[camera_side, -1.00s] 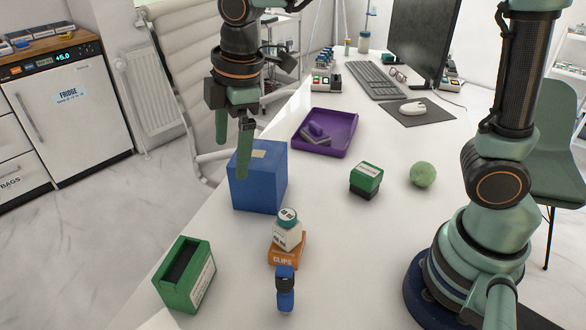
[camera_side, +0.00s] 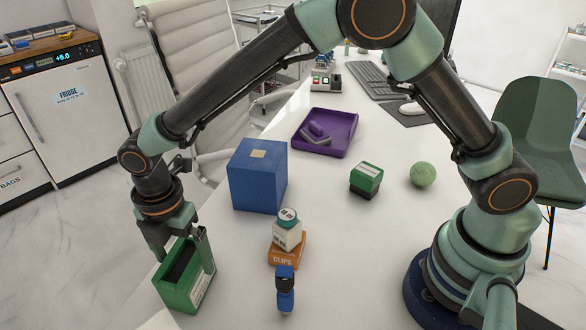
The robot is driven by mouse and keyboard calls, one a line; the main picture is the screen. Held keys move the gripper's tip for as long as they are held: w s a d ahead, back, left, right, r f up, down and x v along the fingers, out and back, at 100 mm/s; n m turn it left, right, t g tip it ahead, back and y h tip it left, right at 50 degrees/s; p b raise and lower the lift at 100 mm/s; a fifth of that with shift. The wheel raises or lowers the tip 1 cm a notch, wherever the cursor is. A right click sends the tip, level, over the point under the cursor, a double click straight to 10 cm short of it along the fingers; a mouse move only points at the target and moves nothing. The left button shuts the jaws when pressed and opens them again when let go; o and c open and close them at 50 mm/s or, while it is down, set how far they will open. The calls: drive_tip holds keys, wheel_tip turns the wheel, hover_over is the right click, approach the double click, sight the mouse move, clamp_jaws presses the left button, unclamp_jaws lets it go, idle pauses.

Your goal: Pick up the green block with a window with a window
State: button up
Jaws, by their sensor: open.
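My gripper (camera_side: 187,262) is open and points down at this block. One finger is at the block's far left side and the other is over its right part, by the window's right edge. I cannot tell whether the fingers touch it. The fingers hide part of the block's top.
Right of the block are a blue device (camera_side: 285,290) and a bottle (camera_side: 287,230) on an orange clips box (camera_side: 279,257). A blue box (camera_side: 258,185) stands behind. Farther are a purple tray (camera_side: 345,148), a smaller green box (camera_side: 366,180) and a green ball (camera_side: 423,174).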

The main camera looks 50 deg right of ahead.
drive_tip(key=shift+a+f, duration=0.2)
drive_tip(key=shift+f, duration=2.85)
clamp_jaws()
